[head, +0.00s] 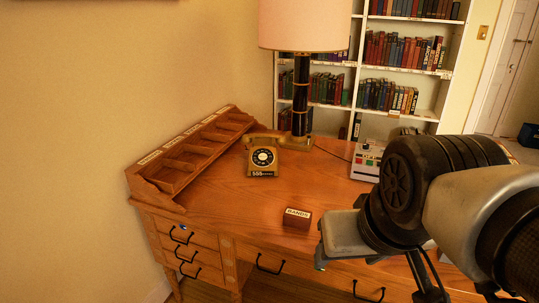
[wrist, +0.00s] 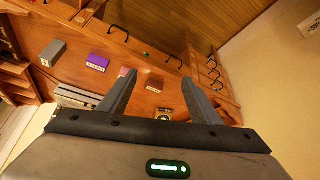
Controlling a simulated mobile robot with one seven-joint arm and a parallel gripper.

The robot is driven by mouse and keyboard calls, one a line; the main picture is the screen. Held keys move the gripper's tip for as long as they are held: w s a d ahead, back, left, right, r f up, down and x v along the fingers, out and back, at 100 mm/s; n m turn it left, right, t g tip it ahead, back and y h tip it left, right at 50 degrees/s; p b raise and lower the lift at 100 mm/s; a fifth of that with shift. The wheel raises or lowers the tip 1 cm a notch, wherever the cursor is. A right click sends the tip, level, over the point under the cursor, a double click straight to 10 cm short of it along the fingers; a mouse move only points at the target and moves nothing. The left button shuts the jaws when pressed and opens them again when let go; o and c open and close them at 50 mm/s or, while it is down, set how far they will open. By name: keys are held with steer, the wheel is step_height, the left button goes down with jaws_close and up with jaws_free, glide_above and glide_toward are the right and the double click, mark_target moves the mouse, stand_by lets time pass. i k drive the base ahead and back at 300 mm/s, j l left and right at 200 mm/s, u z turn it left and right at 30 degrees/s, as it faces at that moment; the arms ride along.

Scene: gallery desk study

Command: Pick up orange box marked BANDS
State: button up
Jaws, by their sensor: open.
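The orange-brown box marked BANDS (head: 297,218) stands on the wooden desk near its front edge, label facing up and forward in the head view. In the wrist view a small orange-brown box (wrist: 154,83), which looks like the same one, shows between the fingers' lines of sight, its label not readable. My gripper (wrist: 160,62) is open and empty, its two grey fingers spread. In the head view my gripper (head: 322,262) is right of the box and apart from it; its fingers are mostly hidden behind its body and my arm.
A gold telephone (head: 263,158) and a lamp (head: 300,95) stand behind the box. A wooden organizer (head: 190,155) lines the left side. A white machine (head: 366,162) is at the right. Purple (wrist: 97,61) and grey (wrist: 52,53) boxes show in the wrist view. The desk left of the box is clear.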

mark_target(295, 218)
steer(key=z, duration=1.7)
steer(key=i+j+z, duration=0.15)
steer(key=j, duration=1.6)
steer(key=k+l, duration=0.05)
steer(key=k, duration=0.05)
